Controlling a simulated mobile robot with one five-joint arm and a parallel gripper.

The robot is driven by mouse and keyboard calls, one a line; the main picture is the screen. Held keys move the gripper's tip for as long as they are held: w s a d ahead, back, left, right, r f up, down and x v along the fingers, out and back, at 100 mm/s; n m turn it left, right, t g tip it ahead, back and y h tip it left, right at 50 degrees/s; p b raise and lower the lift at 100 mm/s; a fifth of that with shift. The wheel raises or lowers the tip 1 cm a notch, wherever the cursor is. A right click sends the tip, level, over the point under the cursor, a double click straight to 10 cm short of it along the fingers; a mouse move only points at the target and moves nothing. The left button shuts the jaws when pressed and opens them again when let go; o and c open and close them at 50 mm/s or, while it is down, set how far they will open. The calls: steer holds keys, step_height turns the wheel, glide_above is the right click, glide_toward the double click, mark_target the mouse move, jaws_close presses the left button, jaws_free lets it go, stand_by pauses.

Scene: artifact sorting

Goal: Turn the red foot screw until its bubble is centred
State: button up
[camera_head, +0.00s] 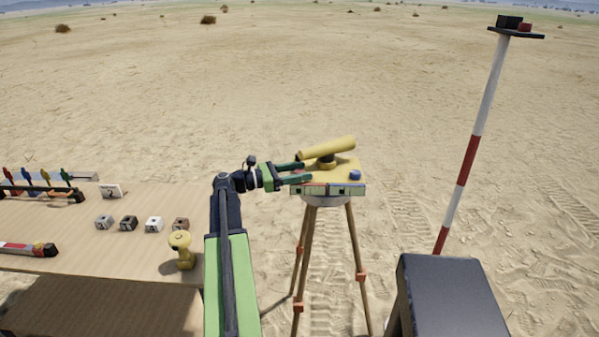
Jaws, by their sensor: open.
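A yellow levelling instrument with a telescope (328,149) stands on a wooden tripod (309,255) in the middle of the view. Its yellow plate (346,171) carries a blue foot screw (355,175) at the right. A strip of bubble vials (335,189) runs along the plate's front edge; the bubbles are too small to read. My gripper (303,173) is open at the plate's left side, with its green fingers pointing right. The red foot screw is not clearly visible; my fingers cover the plate's left corner, where it may be hidden.
A wooden table (70,235) at the left holds several small cubes (128,223), a yellow knobbed object (182,250) and a rack of coloured tools (40,182). A red-and-white pole (468,155) and a dark box (450,290) stand at the right. Open sand lies behind the tripod.

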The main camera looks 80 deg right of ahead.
jaws_close()
steer(key=shift+a+n+h, duration=0.2)
steer(key=shift+n+h, duration=0.1)
steer(key=shift+h, duration=0.1)
steer(key=shift+d+n+t+h, duration=0.2)
steer(key=shift+n+t+h, duration=0.3)
steer(key=shift+t+h, duration=0.15)
jaws_free()
steer(key=v, duration=1.7)
steer(key=shift+w, duration=0.3)
